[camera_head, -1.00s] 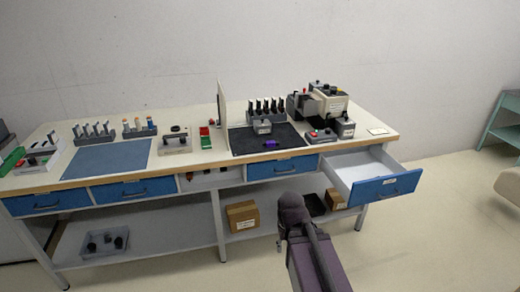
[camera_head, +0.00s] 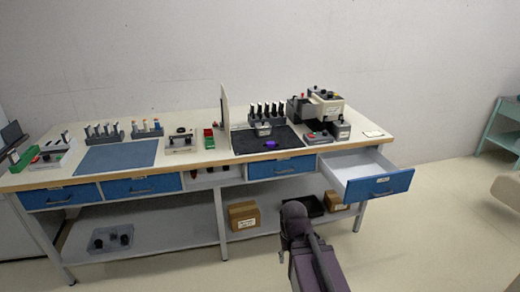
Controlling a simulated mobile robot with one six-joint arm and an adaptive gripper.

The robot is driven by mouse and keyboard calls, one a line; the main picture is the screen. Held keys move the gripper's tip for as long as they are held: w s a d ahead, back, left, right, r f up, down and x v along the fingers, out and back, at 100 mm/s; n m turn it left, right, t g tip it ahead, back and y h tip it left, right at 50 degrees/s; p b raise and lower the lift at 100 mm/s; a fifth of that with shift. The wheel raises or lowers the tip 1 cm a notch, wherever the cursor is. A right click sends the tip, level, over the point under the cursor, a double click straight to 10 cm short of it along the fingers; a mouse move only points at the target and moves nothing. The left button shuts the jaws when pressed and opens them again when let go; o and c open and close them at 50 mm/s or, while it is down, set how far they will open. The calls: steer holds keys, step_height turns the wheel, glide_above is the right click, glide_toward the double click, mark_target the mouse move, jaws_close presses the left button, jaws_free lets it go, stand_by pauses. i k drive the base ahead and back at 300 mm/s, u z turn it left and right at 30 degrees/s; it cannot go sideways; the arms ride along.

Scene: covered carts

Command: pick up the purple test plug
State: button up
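The purple test plug (camera_head: 270,143) is a small purple piece lying on the black mat (camera_head: 248,147) on the right half of the workbench. It lies toward the mat's front right, just in front of a small grey box (camera_head: 263,129). My arm rises from the bottom of the view in front of the bench. Its upper end (camera_head: 294,210) is well below and in front of the plug, apart from it. The gripper's fingers cannot be made out.
An open drawer (camera_head: 376,187) juts out at the bench's right end. An upright panel (camera_head: 225,106) stands left of the mat. A rack (camera_head: 267,112) is behind the plug, with grey devices (camera_head: 318,108) to the right. A blue mat (camera_head: 117,156) lies left.

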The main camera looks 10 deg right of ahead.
mark_target(272, 144)
steer(key=z, duration=0.05)
steer(key=i, duration=0.85)
steer(key=u, duration=1.6)
